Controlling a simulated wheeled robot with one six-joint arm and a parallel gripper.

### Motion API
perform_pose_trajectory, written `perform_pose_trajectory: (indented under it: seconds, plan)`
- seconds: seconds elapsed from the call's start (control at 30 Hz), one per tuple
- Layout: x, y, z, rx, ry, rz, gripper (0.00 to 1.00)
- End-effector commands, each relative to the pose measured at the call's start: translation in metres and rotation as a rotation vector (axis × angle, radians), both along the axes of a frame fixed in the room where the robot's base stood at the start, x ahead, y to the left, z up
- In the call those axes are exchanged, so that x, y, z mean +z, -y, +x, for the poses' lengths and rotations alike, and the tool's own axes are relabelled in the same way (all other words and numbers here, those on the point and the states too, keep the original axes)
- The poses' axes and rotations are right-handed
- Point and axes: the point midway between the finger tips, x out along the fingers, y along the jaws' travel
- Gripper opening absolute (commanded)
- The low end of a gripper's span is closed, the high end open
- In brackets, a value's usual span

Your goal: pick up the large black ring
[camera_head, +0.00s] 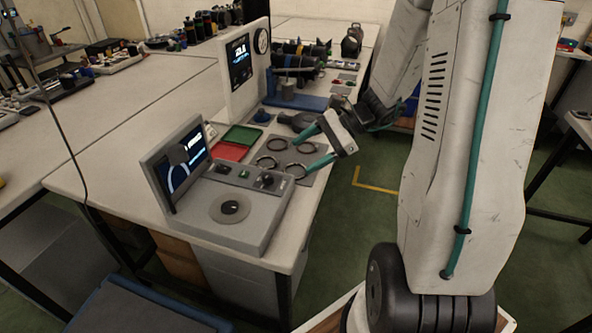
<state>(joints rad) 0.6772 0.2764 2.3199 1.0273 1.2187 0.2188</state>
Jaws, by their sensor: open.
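Several black rings lie flat on a dark grey mat (311,178) near the right edge of the bench. One ring (268,145) is at the mat's back left, and another ring (257,163) is at its front left. A third ring (288,173) is at the front right, partly behind a finger. Their sizes look similar from here, so I cannot tell which is the large one. My gripper (301,157) is open, with two teal fingers spread over the right side of the mat. Nothing shows between the fingers.
A grey console (215,215) with a screen and dial stands at the near side. A red tray (229,151) and a green tray (242,135) lie left of the mat. A white panel with a gauge (246,80) and a blue-based device (290,97) stand behind.

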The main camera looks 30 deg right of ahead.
Motion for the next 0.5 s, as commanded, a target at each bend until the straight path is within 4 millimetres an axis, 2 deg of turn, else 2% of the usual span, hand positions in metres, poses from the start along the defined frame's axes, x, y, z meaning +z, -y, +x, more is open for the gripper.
perform_pose_trajectory:
  seconds: [0.03, 0.2, 0.37, 0.5]
  plan:
    - [-0.02, 0.022, 0.006, -0.106, -0.036, 0.064, 0.71]
    - [-0.067, 0.078, 0.02, -0.39, -0.103, 0.223, 0.71]
    - [-0.095, 0.109, 0.021, -0.54, -0.138, 0.305, 0.71]
    - [-0.105, 0.113, 0.026, -0.581, -0.146, 0.329, 0.71]
